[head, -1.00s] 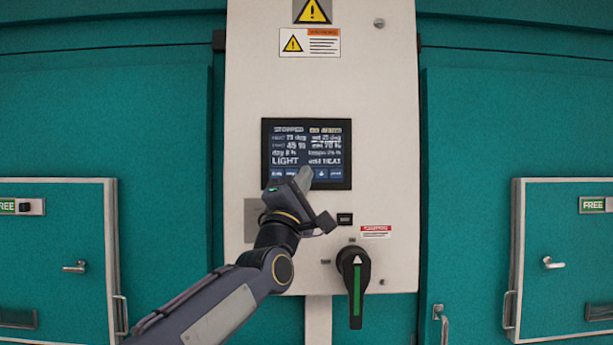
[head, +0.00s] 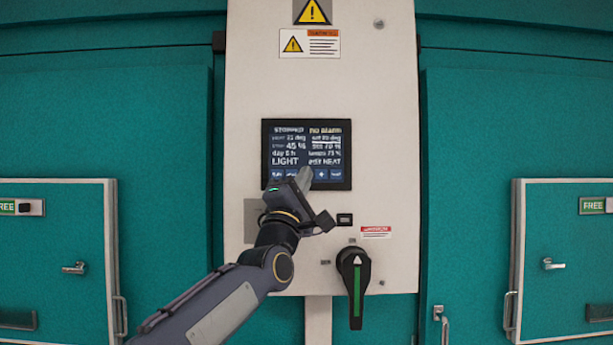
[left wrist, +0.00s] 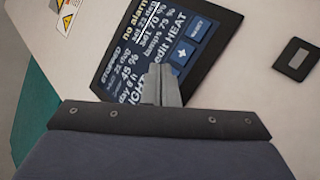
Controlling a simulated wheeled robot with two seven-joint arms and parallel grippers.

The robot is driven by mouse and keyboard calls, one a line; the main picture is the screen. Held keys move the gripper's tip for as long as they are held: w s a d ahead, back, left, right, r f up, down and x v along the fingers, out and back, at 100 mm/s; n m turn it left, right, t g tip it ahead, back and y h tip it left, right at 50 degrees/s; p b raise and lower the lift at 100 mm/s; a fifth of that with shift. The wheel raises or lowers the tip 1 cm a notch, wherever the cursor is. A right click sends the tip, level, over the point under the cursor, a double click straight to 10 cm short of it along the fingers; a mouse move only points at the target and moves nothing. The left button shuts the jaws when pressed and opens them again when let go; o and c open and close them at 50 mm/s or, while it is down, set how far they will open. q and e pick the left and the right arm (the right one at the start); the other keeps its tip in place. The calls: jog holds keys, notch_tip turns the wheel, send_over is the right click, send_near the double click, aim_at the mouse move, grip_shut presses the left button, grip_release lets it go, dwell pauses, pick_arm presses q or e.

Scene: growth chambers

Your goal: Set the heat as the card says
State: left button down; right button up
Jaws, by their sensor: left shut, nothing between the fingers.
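The dark touch screen (head: 306,142) is set in the pale control panel, and it also shows in the left wrist view (left wrist: 150,30). It reads STOPPED, no alarm, LIGHT and edit HEAT; the small set-degree figure is too blurred to read surely. A row of blue buttons runs along its lower edge, with a plus button (left wrist: 183,52) clear in the left wrist view. My left gripper (head: 304,177) is shut and empty, its fingertips over the lower edge of the screen near that row. Contact cannot be told. No card shows. My right gripper is out of view.
A black rotary switch (head: 355,278) with a green stripe sticks out below the screen. A small black socket-like part (head: 344,219) lies right of my gripper.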

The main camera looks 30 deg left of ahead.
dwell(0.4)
pick_arm(q)
jog(key=shift+s+d+f+b, duration=0.2)
jog(key=shift+s+b, duration=0.15)
jog(key=shift+b, duration=0.15)
jog(key=shift+s+d+r, duration=0.15)
jog(key=shift+s, duration=0.1)
jog(key=s+d, duration=0.1)
jog(key=s+b, duration=0.1)
jog(key=s+d, duration=0.1)
jog(key=s, duration=0.1)
jog(key=shift+s+d+b, duration=0.1)
jog(key=shift+d+b, duration=0.2)
jog(key=shift+b, duration=0.05)
dwell(0.3)
